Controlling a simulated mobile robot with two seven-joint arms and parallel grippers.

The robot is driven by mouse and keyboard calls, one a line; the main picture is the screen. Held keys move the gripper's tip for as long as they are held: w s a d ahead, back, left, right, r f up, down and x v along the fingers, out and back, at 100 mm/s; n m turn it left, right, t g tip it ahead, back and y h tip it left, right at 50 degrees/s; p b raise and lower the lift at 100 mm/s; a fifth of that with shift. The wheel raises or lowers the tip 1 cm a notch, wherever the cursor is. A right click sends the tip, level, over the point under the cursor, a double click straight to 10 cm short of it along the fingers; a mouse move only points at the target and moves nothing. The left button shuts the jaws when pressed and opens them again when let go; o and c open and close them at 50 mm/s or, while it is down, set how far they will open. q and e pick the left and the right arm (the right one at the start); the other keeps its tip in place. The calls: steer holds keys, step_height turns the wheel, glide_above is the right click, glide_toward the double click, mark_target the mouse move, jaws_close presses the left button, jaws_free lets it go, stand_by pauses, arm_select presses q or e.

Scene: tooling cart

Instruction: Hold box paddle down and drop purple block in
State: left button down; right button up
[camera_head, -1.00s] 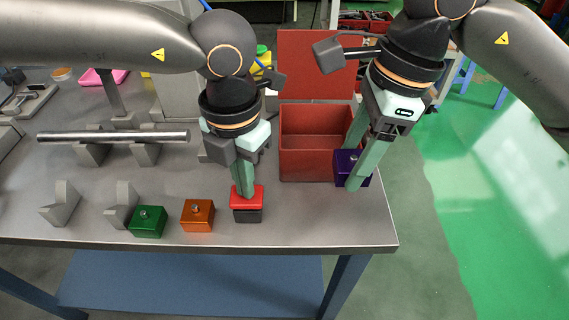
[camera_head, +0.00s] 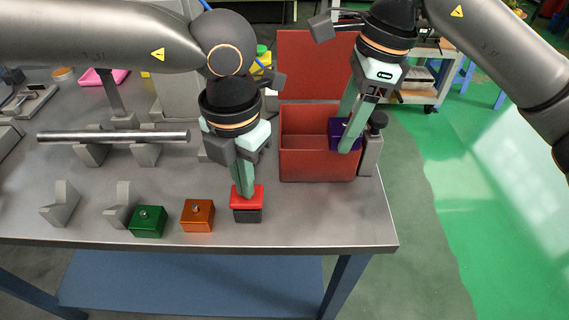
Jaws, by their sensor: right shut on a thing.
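A red box (camera_head: 303,163) stands open on the table, its lid (camera_head: 315,62) raised at the back. The box paddle (camera_head: 247,198) has a red top on a dark base and sits in front of the box. My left gripper (camera_head: 245,193) points down with its fingertips on the paddle's red top; its fingers look closed together. My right gripper (camera_head: 347,138) is shut on the purple block (camera_head: 338,128) and holds it at the right part of the box opening. Whether the block is below the rim is hard to tell.
A green block (camera_head: 148,222) and an orange block (camera_head: 198,215) sit left of the paddle. Grey V-shaped supports hold a metal rod (camera_head: 112,137). A grey fixture with a dark knob (camera_head: 374,140) stands right of the box. The table's front right corner is clear.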

steer(key=shift+w+f, duration=0.1)
steer(key=shift+w, duration=2.35)
steer(key=shift+f, duration=0.1)
steer(key=shift+f, duration=0.3)
steer(key=o, duration=1.5)
steer(key=shift+c, duration=0.2)
steer(key=shift+r, duration=3.95)
steer(key=s+r, duration=0.3)
steer(key=s, duration=0.9)
